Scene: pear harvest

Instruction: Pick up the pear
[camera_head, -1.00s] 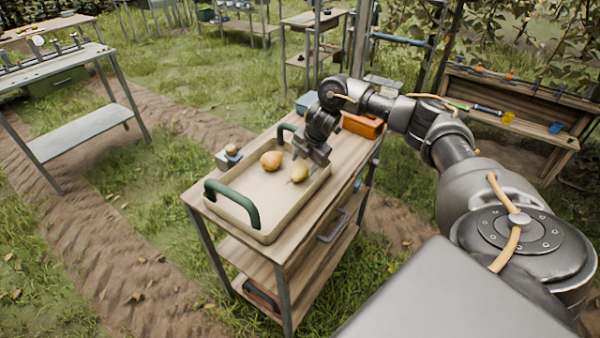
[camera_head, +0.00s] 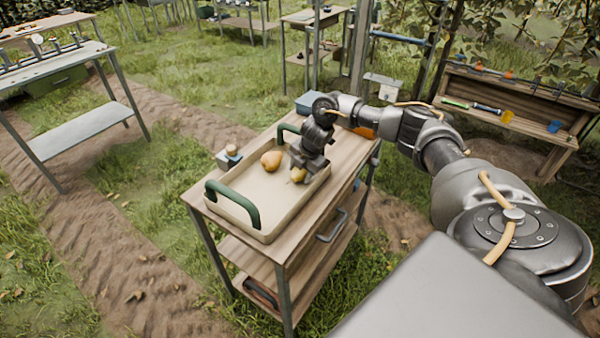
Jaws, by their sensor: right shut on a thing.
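A cream tray (camera_head: 262,206) with green handles stands on a wooden cart. An orange-yellow pear (camera_head: 271,160) lies in the tray, left of my right gripper and apart from it. A second, yellow pear (camera_head: 298,174) is in the tray under my right gripper (camera_head: 301,174). The gripper is shut on this second pear and hides most of it. I cannot tell whether that pear still touches the tray floor. My left gripper is not in view.
The wooden cart (camera_head: 285,238) has lower shelves. A small grey box with a round knob (camera_head: 230,155) sits at its left edge, a blue box (camera_head: 307,102) at its back. A metal table (camera_head: 82,125) stands far left, a wooden bench (camera_head: 513,122) at right. The near half of the tray is clear.

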